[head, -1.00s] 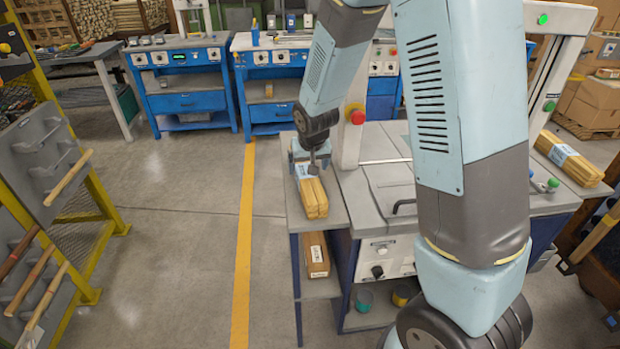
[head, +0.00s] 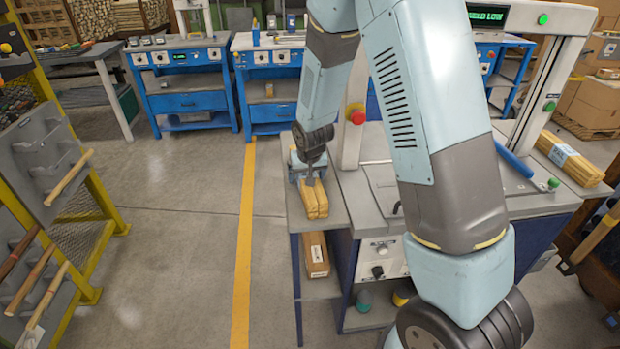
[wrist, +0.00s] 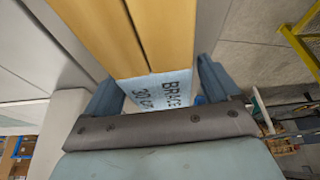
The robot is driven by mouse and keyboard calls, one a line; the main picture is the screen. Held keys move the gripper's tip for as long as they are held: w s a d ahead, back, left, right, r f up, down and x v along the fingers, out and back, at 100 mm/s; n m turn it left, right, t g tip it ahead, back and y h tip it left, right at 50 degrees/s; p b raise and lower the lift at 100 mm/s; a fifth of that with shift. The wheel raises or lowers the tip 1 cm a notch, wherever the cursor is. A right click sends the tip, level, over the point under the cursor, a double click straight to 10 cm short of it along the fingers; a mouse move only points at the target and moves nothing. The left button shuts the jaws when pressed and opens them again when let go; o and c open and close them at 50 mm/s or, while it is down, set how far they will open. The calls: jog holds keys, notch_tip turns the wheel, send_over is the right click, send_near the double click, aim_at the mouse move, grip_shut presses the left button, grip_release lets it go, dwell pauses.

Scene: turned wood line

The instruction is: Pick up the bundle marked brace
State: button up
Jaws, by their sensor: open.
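The bundle marked brace (head: 313,202) is a stack of yellow wood strips lying on the grey left end of the machine table (head: 336,211). In the wrist view the bundle (wrist: 125,40) runs up and away, and its pale blue band reads "BRACE 30 cm". My gripper (wrist: 160,80) is open, with one blue finger on each side of the banded part; I cannot tell whether either touches. In the head view my gripper (head: 304,170) is low over the bundle's far end and hides the band.
Another banded bundle (head: 572,160) lies on the right side of the table. A boxed bundle (head: 315,254) sits on the shelf below. A red button (head: 357,115) on an upright stands close right of my gripper. Open floor lies left.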

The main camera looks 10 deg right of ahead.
jog(key=shift+c, duration=0.3)
jog(key=c, duration=1.4)
jog(key=shift+r, duration=0.15)
jog(key=shift+r, duration=0.3)
notch_tip(320, 180, up, 2)
jog(key=shift+r, duration=0.1)
jog(key=s+r, duration=0.1)
jog(key=r, duration=0.1)
jog(key=s+r, duration=0.4)
jog(key=shift+d, duration=0.15)
jog(key=s+r, duration=0.4)
jog(key=s, duration=0.5)
jog(key=shift+d, duration=0.35)
